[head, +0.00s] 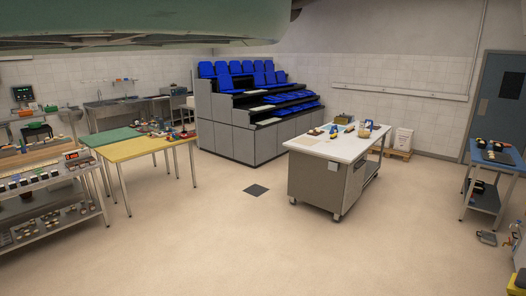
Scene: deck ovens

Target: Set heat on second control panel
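I cannot make out any deck oven or a heat control panel in the head view. A small device with a red lit display (72,156) stands on the workbench at the left; it looks like a scale, but I cannot be sure. A dark device with a greenish screen (22,94) is at the far left by the wall, too small to read. My gripper is not in view.
A table with green and yellow tops (150,150) stands at left, a wheeled white-topped counter (325,148) right of centre, and a blue-topped cart (500,163) at far right. Tiered blue seats (240,68) are behind. The middle floor (230,240) is free.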

